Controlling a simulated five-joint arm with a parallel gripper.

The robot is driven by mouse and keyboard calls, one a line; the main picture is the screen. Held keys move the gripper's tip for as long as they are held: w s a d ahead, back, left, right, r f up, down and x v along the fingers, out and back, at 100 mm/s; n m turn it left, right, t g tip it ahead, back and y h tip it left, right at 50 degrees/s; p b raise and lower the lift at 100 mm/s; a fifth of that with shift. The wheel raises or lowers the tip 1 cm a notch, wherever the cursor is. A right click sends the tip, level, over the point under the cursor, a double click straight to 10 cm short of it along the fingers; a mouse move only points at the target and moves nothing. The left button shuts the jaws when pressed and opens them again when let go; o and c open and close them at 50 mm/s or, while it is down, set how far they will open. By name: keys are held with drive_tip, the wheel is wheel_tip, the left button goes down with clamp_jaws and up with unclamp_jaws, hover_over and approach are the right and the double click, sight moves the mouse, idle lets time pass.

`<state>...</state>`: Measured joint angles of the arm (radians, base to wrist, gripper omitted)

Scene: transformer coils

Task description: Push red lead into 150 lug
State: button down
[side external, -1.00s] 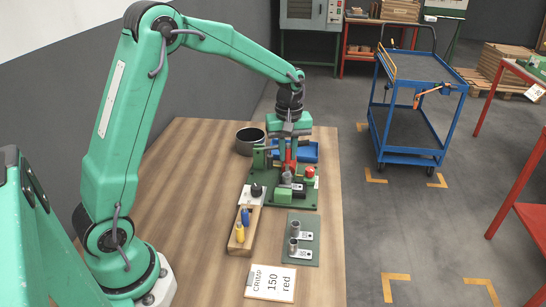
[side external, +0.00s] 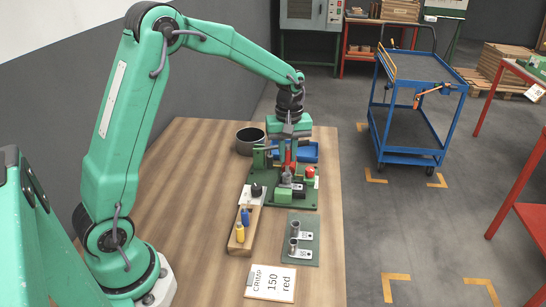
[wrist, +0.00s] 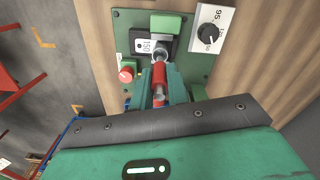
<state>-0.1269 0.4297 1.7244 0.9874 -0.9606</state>
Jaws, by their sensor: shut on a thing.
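My gripper (side external: 289,158) is shut on the red lead (wrist: 159,74) above the green crimping fixture (side external: 305,197). The lead also shows as a small red piece between the jaws in the side view (side external: 290,155). In the wrist view the lead points at the grey barrel of the 150 lug (wrist: 160,45), and its front end is at the barrel mouth. I cannot tell how deep it sits in the barrel. The lug's label reads 150. The lead's rear end is partly hidden by my gripper body.
A red button (wrist: 126,74) and a black dial (wrist: 208,33) are beside the lug. A wooden holder (side external: 238,246) has blue and yellow leads. A green plate (side external: 300,258) holds two lugs. A card (side external: 270,283) reads CRIMP 150 red. A dark pot (side external: 249,140) stands behind.

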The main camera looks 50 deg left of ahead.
sight(287, 164)
drive_tip(key=shift+f, duration=1.75)
idle(1.2)
drive_tip(key=c, duration=0.9)
unclamp_jaws()
drive_tip(key=shift+r, duration=0.1)
drive_tip(key=shift+r, duration=2.4)
